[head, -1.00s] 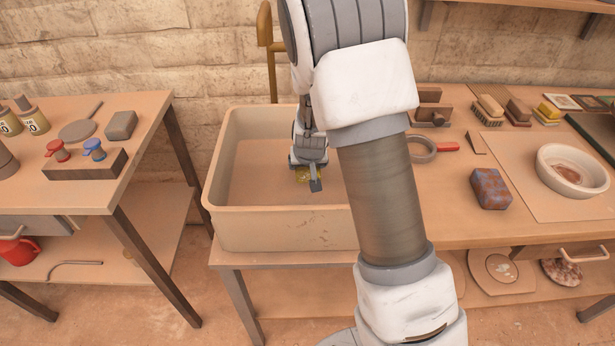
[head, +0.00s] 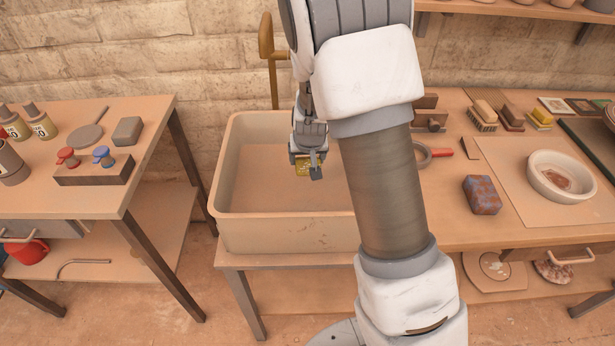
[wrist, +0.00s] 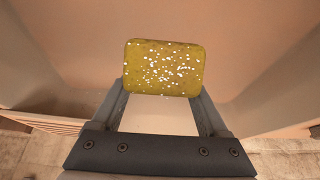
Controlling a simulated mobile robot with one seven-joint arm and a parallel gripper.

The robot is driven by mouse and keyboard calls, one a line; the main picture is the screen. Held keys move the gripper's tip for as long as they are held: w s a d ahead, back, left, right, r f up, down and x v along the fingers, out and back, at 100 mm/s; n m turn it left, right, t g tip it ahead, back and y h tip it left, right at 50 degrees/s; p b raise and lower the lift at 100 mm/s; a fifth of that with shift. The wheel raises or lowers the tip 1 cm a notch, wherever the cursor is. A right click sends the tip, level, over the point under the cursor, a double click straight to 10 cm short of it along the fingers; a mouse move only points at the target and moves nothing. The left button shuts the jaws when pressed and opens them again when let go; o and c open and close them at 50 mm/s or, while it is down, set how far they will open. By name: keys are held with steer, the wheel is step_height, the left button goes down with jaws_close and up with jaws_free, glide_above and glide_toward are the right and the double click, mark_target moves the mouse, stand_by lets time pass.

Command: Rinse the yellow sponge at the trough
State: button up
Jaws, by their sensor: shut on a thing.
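The yellow sponge (wrist: 163,67) is held between the two fingers of my gripper (wrist: 162,98) in the wrist view. White specks dot the sponge's face. The trough (head: 285,236) is a deep beige basin with a dusty floor. My arm hides its right part. The brass-coloured tap (head: 268,42) stands behind the trough by the wall, its pipe partly hidden by my arm.
A left table (head: 80,195) carries a valve block (head: 95,172) with red and blue handles. The right bench holds a blue-red block (head: 482,195), a white bowl (head: 562,178) and several brushes. Free room shows inside the trough, left of my gripper.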

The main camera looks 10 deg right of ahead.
steer(key=shift+r+p, duration=4.9)
steer(key=shift+r, duration=1.65)
step_height(320, 180, up, 4)
steer(key=p, duration=0.3)
steer(key=shift+f, duration=0.1)
